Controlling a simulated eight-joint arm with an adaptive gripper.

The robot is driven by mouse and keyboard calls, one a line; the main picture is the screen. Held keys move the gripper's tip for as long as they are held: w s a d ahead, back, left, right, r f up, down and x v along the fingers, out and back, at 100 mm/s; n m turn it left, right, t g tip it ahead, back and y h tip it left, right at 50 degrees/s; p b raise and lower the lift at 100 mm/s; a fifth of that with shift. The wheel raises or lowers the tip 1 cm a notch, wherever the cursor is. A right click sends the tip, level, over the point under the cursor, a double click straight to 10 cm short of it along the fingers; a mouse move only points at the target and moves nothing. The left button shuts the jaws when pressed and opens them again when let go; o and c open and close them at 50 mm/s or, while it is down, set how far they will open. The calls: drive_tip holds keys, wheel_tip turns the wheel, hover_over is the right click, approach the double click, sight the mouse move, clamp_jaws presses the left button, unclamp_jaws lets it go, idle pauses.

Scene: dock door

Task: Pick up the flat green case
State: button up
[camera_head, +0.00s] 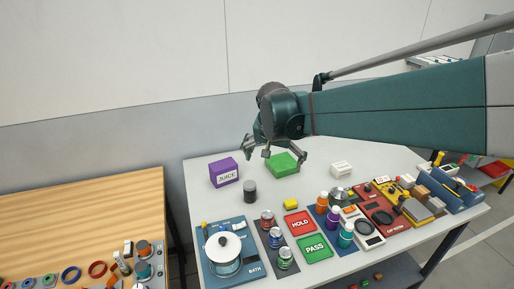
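One finger hangs left of the case and the other shows in front of the case's right part. The gripper looks open and empty. A small part of the case's back edge is hidden by the gripper. I cannot tell the exact height of the fingers over the case.
Boards with cans, bottles and a pot (223,252) fill the front. A wooden table (80,215) stands at left.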

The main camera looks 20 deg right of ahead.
drive_tip(key=w+d+f+m+g+h+p, duration=0.1)
drive_tip(key=w+d+f+m+p, duration=0.15)
drive_tip(key=w, duration=0.45)
drive_tip(key=w+d+f+m+g+p, duration=0.15)
drive_tip(key=w+d, duration=0.25)
drive_tip(key=w, duration=0.4)
drive_tip(key=m+h+p, duration=0.1)
drive_tip(key=m+p, duration=0.2)
drive_tip(key=m, duration=0.2)
approach(282, 161)
drive_tip(key=shift+a+f+g, duration=0.1)
drive_tip(key=shift+f+g, duration=0.35)
drive_tip(key=shift+f, duration=0.3)
drive_tip(key=shift+w+d+f+h, duration=0.25)
drive_tip(key=shift+w+f+h, duration=0.05)
drive_tip(key=shift+f, duration=0.35)
drive_tip(key=shift+x, duration=1.25)
drive_tip(key=shift+x, duration=2.65)
drive_tip(key=shift+d+r, duration=0.1)
